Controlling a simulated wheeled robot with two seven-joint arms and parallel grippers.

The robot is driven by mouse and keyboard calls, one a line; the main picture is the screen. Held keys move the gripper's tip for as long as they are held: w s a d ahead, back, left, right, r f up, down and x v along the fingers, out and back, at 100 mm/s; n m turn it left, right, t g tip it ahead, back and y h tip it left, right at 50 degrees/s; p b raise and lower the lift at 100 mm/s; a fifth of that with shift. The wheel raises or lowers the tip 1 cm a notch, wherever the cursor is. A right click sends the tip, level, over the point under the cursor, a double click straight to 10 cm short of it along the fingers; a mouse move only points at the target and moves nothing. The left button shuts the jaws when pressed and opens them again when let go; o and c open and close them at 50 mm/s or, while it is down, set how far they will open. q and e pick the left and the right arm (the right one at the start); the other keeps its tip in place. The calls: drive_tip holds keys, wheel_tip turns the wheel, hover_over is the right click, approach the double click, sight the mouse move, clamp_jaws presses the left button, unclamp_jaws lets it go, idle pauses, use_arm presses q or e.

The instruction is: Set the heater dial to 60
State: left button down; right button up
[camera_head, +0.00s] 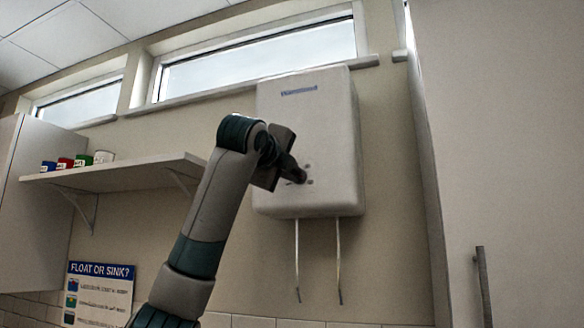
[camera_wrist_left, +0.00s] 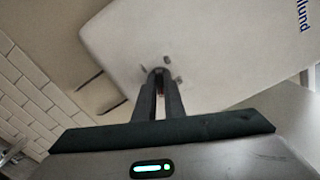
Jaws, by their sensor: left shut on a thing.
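The heater (camera_head: 325,125) is a white wall box with a blue label near its top and two thin pipes below. Its dial is at the lower left of the front face, mostly hidden by my gripper, with small dark marks around it. My left gripper (camera_head: 298,175) reaches up to the heater and is shut on the dial. In the left wrist view, the fingers (camera_wrist_left: 158,85) meet at the dial (camera_wrist_left: 158,71) on the white heater face (camera_wrist_left: 200,45). The dial's setting cannot be read. My right gripper is not in view.
A shelf (camera_head: 125,168) with several small coloured cups is on the wall to the left. A "Float or sink?" poster (camera_head: 98,290) hangs below it. A tall pale cabinet with a handle (camera_head: 483,290) stands at the right. Windows run above the heater.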

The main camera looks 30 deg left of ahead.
use_arm(q)
drive_tip(key=shift+w+f+m, duration=0.1)
drive_tip(key=shift+f+m, duration=0.1)
drive_tip(key=shift+m, duration=0.4)
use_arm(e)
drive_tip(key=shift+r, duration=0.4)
use_arm(q)
drive_tip(key=shift+d+p, duration=0.1)
drive_tip(key=shift+p, duration=0.2)
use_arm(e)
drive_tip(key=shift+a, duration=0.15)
use_arm(q)
drive_tip(key=c, duration=1.8)
unclamp_jaws()
drive_tip(key=shift+c, duration=0.2)
drive_tip(key=shift+r, duration=0.1)
